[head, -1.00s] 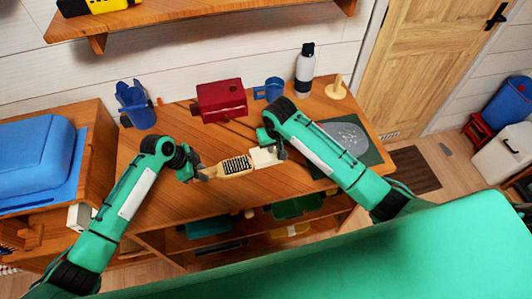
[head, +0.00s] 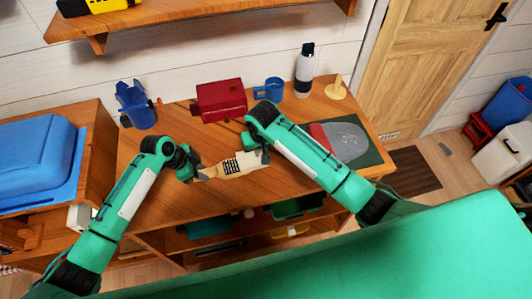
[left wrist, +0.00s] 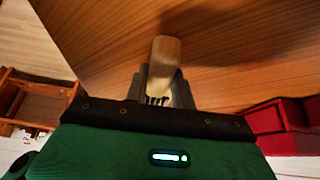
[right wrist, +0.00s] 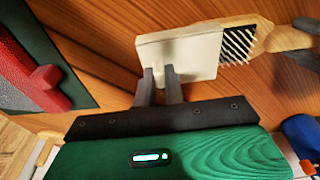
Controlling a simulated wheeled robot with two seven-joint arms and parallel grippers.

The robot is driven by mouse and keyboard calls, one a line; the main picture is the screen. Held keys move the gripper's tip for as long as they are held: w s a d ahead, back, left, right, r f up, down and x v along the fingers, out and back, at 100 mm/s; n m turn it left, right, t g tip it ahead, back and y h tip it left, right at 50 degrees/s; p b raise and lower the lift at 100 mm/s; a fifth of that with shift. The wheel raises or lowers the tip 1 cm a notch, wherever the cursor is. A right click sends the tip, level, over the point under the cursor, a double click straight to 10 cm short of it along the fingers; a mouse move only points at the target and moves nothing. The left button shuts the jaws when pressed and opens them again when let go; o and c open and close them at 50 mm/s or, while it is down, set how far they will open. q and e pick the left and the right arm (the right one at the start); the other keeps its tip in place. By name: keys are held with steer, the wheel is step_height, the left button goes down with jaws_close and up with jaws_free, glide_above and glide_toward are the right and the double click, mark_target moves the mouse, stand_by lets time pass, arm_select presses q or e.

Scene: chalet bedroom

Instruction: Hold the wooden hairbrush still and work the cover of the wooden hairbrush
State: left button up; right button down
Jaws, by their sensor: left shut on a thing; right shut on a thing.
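The wooden hairbrush (head: 222,170) is held level above the desk, bristles showing. My left gripper (head: 196,174) is shut on its handle, whose pale wooden end shows in the left wrist view (left wrist: 165,55). My right gripper (head: 263,154) is shut on the cream cover (right wrist: 185,52), gripping it at an edge in the right wrist view. The cover sits at the brush's head end and hides part of the bristles; a strip of dark and white bristles (right wrist: 237,43) stays bare beside it. I cannot tell how firmly the cover sits.
A red box (head: 222,101), a blue mug (head: 271,87), a bottle (head: 305,70) and a wooden peg stand (head: 337,89) stand at the back of the desk. A blue holder (head: 137,106) is at the left. A dark green mat (head: 374,151) lies under my right arm.

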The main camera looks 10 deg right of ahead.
mark_target(246, 159)
steer(key=shift+s+a, duration=0.1)
steer(key=shift+a, duration=2.25)
steer(key=c, duration=1.4)
jaws_free()
steer(key=shift+c, duration=0.2)
steer(key=shift+s+r, duration=0.15)
steer(key=shift+r, duration=0.85)
steer(key=shift+s+r, duration=0.2)
steer(key=shift+r, duration=0.8)
steer(key=shift+s+r, duration=0.15)
steer(key=shift+r, duration=0.85)
arm_select(q)
steer(key=o, duration=1)
steer(key=v, duration=1.2)
